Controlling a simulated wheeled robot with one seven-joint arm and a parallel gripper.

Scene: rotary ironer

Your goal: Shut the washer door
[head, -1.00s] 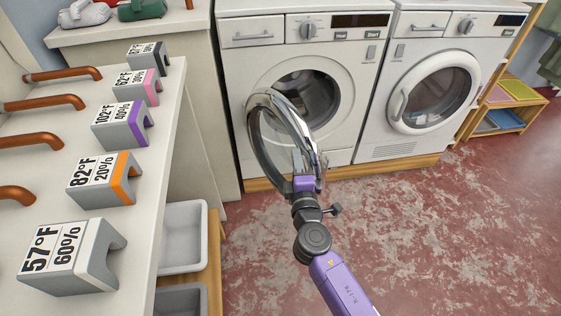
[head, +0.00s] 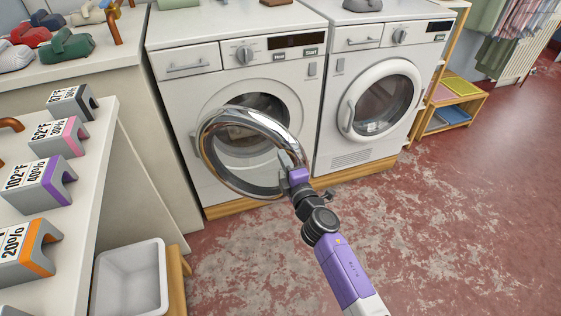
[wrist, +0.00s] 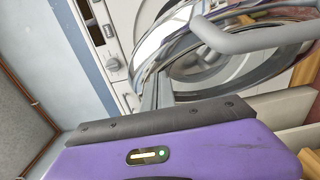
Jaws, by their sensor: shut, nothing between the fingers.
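The washer (head: 190,105) is the left white front-loader in the head view. Its round door, a chrome ring (head: 207,150) with clear glass, stands open in front of the drum opening, turned partly toward the machine. My gripper (head: 297,172) is at the ring's right edge, shut with nothing held. It looks close against the door, but the contact itself is hidden. In the wrist view, the chrome rim (wrist: 150,62) and grey door handle (wrist: 255,38) lie just beyond my shut fingers (wrist: 156,92).
A second white machine (head: 350,150) with a closed round door stands on the right. A counter with humidity-marked blocks (head: 40,185) and a white bin (head: 132,278) are at left. Reddish worn floor (head: 450,230) is free in front and right.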

